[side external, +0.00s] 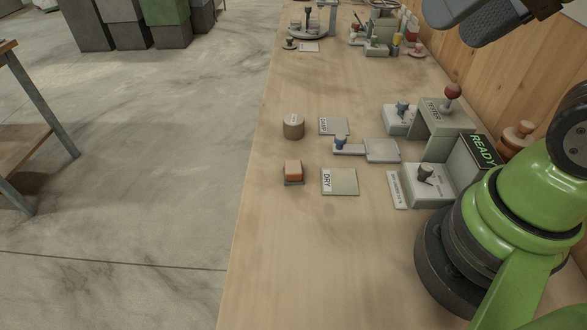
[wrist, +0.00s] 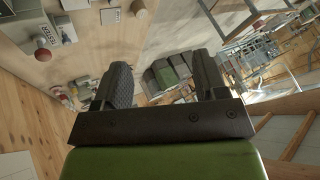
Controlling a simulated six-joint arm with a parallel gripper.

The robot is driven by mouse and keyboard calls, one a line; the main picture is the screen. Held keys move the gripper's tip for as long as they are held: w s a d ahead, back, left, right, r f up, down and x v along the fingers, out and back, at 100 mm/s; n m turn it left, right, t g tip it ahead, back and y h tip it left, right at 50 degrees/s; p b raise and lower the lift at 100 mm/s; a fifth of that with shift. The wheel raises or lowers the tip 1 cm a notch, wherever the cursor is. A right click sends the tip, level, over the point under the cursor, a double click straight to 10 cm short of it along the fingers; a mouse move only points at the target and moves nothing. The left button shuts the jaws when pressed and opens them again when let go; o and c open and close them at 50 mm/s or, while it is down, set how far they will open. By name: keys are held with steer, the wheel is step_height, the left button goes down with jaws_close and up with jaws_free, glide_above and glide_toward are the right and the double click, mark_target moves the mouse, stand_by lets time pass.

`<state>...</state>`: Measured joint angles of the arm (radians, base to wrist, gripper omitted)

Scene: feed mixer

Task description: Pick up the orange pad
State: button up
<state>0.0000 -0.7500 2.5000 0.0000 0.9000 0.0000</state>
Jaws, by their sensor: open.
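The orange pad (side external: 293,168) sits on a small dark base near the left edge of the wooden bench in the side view. My gripper shows at the top right of the side view (side external: 492,22), high above the bench and far from the pad, partly cut off by the frame. In the wrist view my gripper (wrist: 163,82) has its two dark fingers wide apart with nothing between them. I cannot make out the orange pad in the wrist view.
A DRY plate (side external: 340,182) lies right of the pad, and a round tan container (side external: 293,127) stands behind it. The TESTER block (side external: 440,120) and READY display (side external: 480,150) stand along the wooden wall. The bench front is clear.

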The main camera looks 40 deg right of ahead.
steer(key=m+g+h, duration=0.2)
steer(key=m+g, duration=0.2)
steer(key=g, duration=0.2)
glide_above(293, 166)
step_height(293, 166, down, 17)
steer(key=shift+g, duration=0.6)
steer(key=f, duration=0.7)
steer(key=shift+a+f, duration=0.35)
steer(key=shift+a, duration=0.05)
steer(key=f, duration=0.3)
steer(key=d+f, duration=0.1)
steer(key=f, duration=0.1)
steer(key=shift+s, duration=0.1)
steer(key=shift+a+f, duration=0.1)
steer(key=shift+f, duration=0.45)
steer(key=c, duration=0.9)
